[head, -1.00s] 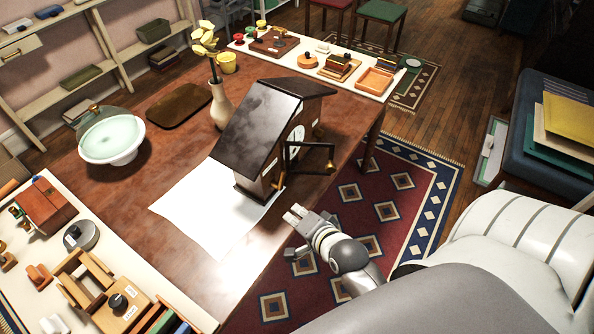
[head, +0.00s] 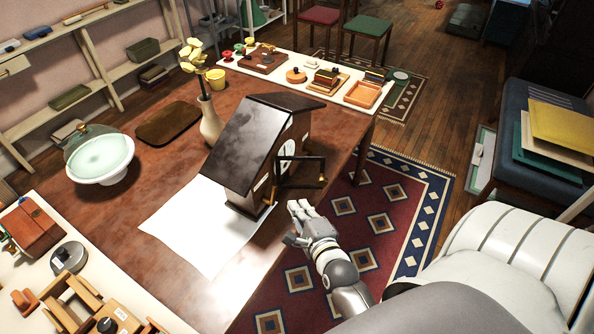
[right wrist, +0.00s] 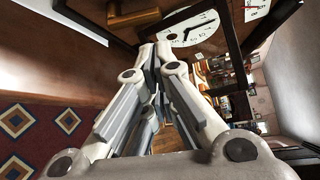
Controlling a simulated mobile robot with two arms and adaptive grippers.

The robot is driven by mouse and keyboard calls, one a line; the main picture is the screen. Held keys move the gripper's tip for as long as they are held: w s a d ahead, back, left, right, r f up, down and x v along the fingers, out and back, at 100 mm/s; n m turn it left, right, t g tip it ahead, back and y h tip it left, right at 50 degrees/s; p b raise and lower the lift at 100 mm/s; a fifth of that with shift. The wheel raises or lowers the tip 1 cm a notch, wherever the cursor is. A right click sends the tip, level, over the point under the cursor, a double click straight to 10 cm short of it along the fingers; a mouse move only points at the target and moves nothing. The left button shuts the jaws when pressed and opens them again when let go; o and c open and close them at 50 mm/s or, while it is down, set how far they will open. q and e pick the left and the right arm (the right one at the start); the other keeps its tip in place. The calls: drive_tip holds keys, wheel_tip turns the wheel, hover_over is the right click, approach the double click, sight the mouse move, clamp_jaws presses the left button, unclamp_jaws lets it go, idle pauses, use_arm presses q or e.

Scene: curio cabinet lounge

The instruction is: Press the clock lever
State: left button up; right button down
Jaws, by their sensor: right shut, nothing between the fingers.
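The clock (head: 250,145) is a dark brown house-shaped case with a sloped roof, standing on the table. Its white dial (head: 287,155) faces right; the dial also shows at the top of the right wrist view (right wrist: 192,28). A dark open frame with brass fittings (head: 300,173) juts from the clock's front. I cannot make out the lever for certain. My right gripper (head: 299,208) is just in front of the clock's lower front, below the frame. Its fingers meet and are empty in the right wrist view (right wrist: 155,58); contact with the clock cannot be told. My left gripper is not in view.
White paper (head: 200,225) lies under and beside the clock on the brown table (head: 180,170). A flower vase (head: 210,125) stands behind the clock. A glass-domed dish (head: 100,165) is at left. Open space over the patterned rug (head: 375,215) lies right of the table.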

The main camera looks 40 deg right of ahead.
drive_tip(key=b+x, duration=0.4)
drive_tip(key=x, duration=0.3)
drive_tip(key=shift+w+f, duration=0.1)
drive_tip(key=shift+f, duration=0.15)
drive_tip(key=shift+w+d, duration=0.15)
drive_tip(key=shift+w, duration=0.35)
drive_tip(key=shift+d, duration=0.15)
